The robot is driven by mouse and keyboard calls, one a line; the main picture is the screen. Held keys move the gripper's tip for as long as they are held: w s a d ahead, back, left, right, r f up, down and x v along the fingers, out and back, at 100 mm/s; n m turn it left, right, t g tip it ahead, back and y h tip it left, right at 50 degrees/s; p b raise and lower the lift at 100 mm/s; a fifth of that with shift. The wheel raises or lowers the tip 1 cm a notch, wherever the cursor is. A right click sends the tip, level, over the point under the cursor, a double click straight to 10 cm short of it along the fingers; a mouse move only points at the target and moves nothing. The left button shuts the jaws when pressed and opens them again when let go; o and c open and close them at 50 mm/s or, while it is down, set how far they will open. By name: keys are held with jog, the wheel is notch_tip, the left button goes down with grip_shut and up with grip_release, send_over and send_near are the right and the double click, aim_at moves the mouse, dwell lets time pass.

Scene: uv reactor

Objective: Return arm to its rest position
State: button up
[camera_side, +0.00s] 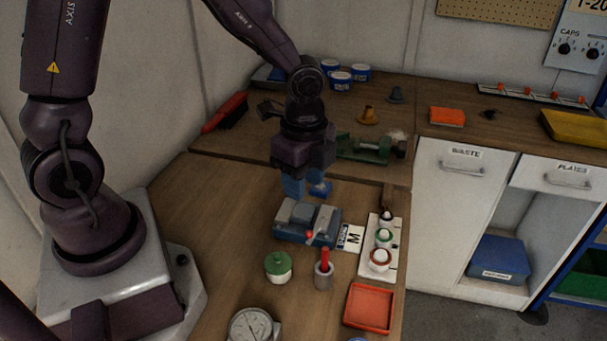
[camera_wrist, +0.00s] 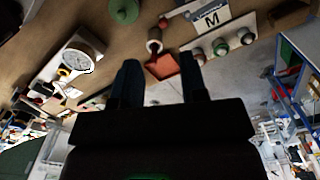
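My gripper (camera_side: 306,191) points down above the wooden bench, behind the blue-grey device (camera_side: 310,232) in the side view. Its two blue fingers stand apart. In the wrist view my gripper (camera_wrist: 160,62) shows the same two fingers spread, with nothing held between them. Whether the fingertips clear the device and the bench cannot be told exactly from the side view.
Near the gripper are an M card (camera_side: 350,238), a white rack with several round caps (camera_side: 380,262), a green-lidded jar (camera_side: 278,266), a grey cup with a red stick (camera_side: 324,277), a red tray (camera_side: 369,308) and a dial (camera_side: 250,327).

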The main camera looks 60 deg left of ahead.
jog(key=shift+r, duration=0.4)
